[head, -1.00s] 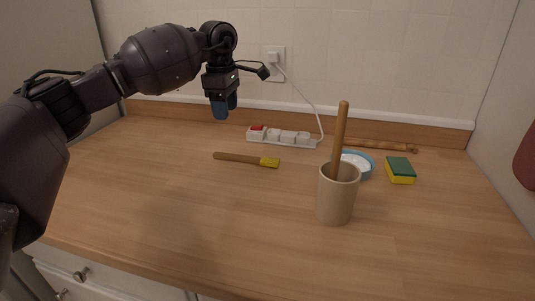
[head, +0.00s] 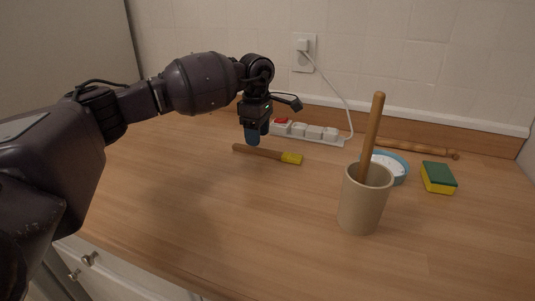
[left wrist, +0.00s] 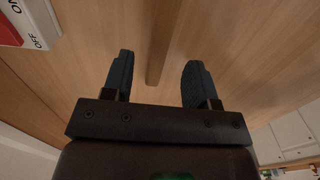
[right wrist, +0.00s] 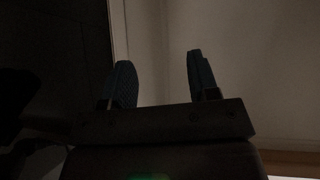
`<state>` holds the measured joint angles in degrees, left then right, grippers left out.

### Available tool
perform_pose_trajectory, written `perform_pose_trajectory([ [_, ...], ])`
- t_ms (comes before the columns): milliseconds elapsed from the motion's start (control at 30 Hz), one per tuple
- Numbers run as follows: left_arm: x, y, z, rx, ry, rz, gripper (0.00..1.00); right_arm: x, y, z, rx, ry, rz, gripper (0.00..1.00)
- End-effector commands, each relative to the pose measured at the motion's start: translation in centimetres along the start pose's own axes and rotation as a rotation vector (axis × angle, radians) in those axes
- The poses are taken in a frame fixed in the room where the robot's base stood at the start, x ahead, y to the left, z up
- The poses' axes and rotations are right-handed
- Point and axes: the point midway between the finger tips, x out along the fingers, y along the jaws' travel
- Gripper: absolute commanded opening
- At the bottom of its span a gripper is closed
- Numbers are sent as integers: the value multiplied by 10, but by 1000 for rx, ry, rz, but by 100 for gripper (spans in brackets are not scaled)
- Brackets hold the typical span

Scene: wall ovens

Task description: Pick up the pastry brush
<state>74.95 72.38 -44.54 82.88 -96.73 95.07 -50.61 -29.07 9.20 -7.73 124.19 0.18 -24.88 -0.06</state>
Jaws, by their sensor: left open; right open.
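The pastry brush (head: 268,153) lies flat on the wooden counter, its wooden handle to the left and its yellow head to the right. My left gripper (head: 256,139) is open, pointing down over the handle. In the left wrist view the brush handle (left wrist: 160,45) shows between the two spread blue fingers of the left gripper (left wrist: 158,80), and they do not grip it. My right gripper (right wrist: 160,80) is open and empty in the dark right wrist view; it is not in the head view.
A beige crock (head: 362,205) with a wooden stick stands to the right. Behind are a power strip (head: 306,132), a blue-rimmed dish (head: 396,168), a sponge (head: 438,177) and a rolling pin (head: 420,149). The front left counter is clear.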

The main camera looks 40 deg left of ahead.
Motion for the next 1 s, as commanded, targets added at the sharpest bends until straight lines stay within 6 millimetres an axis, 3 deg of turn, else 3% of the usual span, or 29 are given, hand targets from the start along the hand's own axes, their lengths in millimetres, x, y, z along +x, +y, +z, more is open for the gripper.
perform_pose_trajectory([
  [33, 12, -1, 1, 0, 2, -7, 53, 2, -1, 3, 0, -5, -1, 55],
  [200, 36, -2, 2, 0, 2, -9, 53, 5, -1, 4, -1, -6, -3, 55],
  [500, 39, -1, 2, 0, 1, -3, 53, 5, 0, 0, -2, 2, -1, 55],
  [833, 39, -1, 2, 0, 1, -3, 3, 2, 1, 4, -1, -7, 1, 55],
  [1000, 39, -1, 2, 0, 1, -3, 0, 2, 1, 7, -2, -13, 1, 55],
])
